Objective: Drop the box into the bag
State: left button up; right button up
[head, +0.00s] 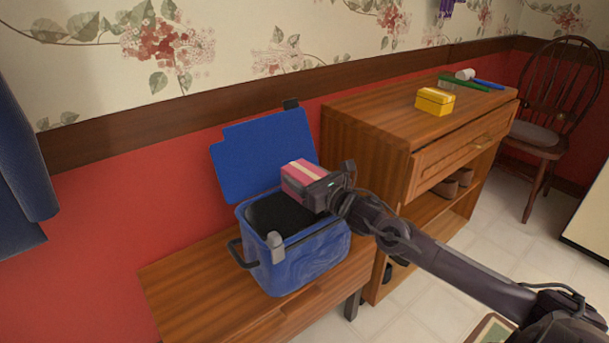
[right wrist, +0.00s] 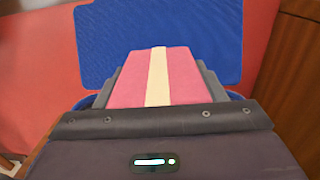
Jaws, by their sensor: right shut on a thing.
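A pink box (head: 301,174) with a cream stripe is held in my right gripper (head: 321,186). The box also shows in the right wrist view (right wrist: 155,77), between the gripper's two fingers. My right gripper is shut on it. The blue bag (head: 300,262) stands on a low wooden bench with its lid (head: 262,155) raised against the wall and its dark inside showing. In the head view the box appears over the right part of the bag's opening, in front of the raised lid. The bag's right rim is partly hidden by my gripper. My left gripper is not in view.
The low bench (head: 180,285) stands against the red wall. A taller wooden cabinet (head: 365,130) stands close on the right, bearing a yellow box (head: 435,101) and several small items. A chair (head: 545,130) is at the far right. A dark handle (head: 240,252) sticks out from the bag's left side.

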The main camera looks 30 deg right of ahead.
jog(key=shift+r, duration=0.1)
jog(key=o, duration=1.2)
jog(key=shift+s+d, duration=0.1)
jog(key=shift+s, duration=0.45)
pick_arm(q)
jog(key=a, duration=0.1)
jog(key=p, duration=0.1)
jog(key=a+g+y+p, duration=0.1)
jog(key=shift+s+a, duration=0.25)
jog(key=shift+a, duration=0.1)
pick_arm(e)
jog(key=s, duration=0.6)
jog(key=shift+s+d, duration=0.3)
jog(key=shift+d, duration=0.05)
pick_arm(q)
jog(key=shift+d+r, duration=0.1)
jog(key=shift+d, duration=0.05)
